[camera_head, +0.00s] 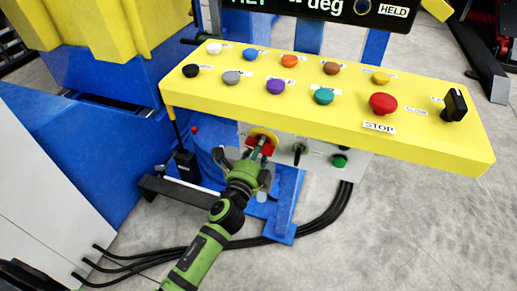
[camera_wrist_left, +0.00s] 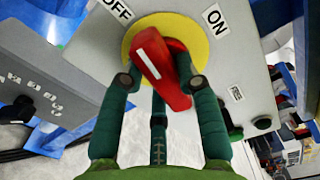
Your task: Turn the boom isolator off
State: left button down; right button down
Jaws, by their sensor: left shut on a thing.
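The boom isolator is a red rotary handle (camera_wrist_left: 166,78) on a yellow round plate (camera_wrist_left: 135,36), set on a grey panel. In the left wrist view its white stripe slants up and to the left, towards the OFF label (camera_wrist_left: 115,8). The ON label (camera_wrist_left: 215,20) is at the upper right. My left gripper (camera_wrist_left: 160,83) is shut on the red handle, one finger on each side. In the head view the handle (camera_head: 266,147) shows under the yellow console, partly hidden by my left gripper (camera_head: 258,158). My right gripper is not in view.
A yellow console (camera_head: 330,115) with several coloured buttons, a red STOP button (camera_head: 383,104) and a black selector (camera_head: 454,105) overhangs the panel. A black switch (camera_head: 299,149) and a green knob (camera_head: 340,160) are right of the isolator. Black cables (camera_head: 330,220) run over the floor.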

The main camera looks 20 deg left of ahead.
pick_arm(q)
jog(key=shift+n, duration=1.1)
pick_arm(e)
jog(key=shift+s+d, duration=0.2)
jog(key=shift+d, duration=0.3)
pick_arm(q)
jog(key=shift+d, duration=0.1)
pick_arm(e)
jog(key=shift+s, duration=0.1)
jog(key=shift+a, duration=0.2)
pick_arm(q)
jog(key=c, duration=1.1)
grip_release()
jog(key=shift+c, duration=0.2)
jog(key=shift+o, duration=1.3)
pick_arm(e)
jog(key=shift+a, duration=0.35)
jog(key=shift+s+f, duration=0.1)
